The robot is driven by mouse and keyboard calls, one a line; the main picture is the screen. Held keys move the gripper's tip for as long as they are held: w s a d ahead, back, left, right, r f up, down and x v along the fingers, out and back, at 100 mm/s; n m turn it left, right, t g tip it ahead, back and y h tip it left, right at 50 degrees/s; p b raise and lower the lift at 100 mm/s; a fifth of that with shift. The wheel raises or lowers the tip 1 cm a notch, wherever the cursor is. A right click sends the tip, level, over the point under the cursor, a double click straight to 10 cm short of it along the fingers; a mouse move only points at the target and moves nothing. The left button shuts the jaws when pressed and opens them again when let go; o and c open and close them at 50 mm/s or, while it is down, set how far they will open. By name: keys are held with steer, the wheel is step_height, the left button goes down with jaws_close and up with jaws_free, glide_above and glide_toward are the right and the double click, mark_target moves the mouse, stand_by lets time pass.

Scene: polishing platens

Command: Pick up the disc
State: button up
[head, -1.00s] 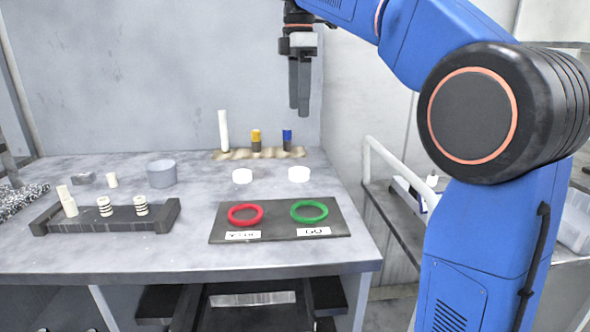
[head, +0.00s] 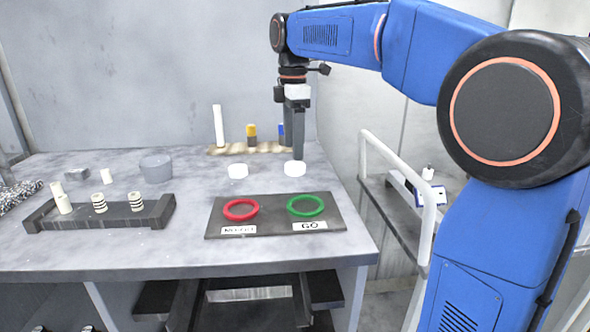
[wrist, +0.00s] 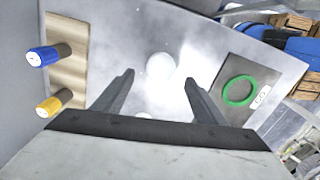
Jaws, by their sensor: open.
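Two white discs lie on the grey table, a left disc (head: 238,171) and a right disc (head: 294,169). My gripper (head: 298,157) points down at the right disc, its fingertips just above or behind it in the head view. In the wrist view my gripper (wrist: 159,78) is open with nothing held. The right disc (wrist: 160,66) shows between and slightly beyond its fingertips. The left disc is mostly hidden behind the gripper body there. Whether the fingers touch the right disc cannot be told.
A dark board (head: 275,228) with a red ring (head: 241,210) and a green ring (head: 306,206) lies in front. Behind stand a white rod (head: 218,126), a yellow-topped peg (head: 252,134) and a blue-topped peg (head: 281,131). A dark rack (head: 100,214) is at left.

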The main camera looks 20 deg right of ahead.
mark_target(294, 165)
steer(key=shift+d+f, duration=0.15)
steer(key=shift+f, duration=2.4)
steer(key=c, duration=1.2)
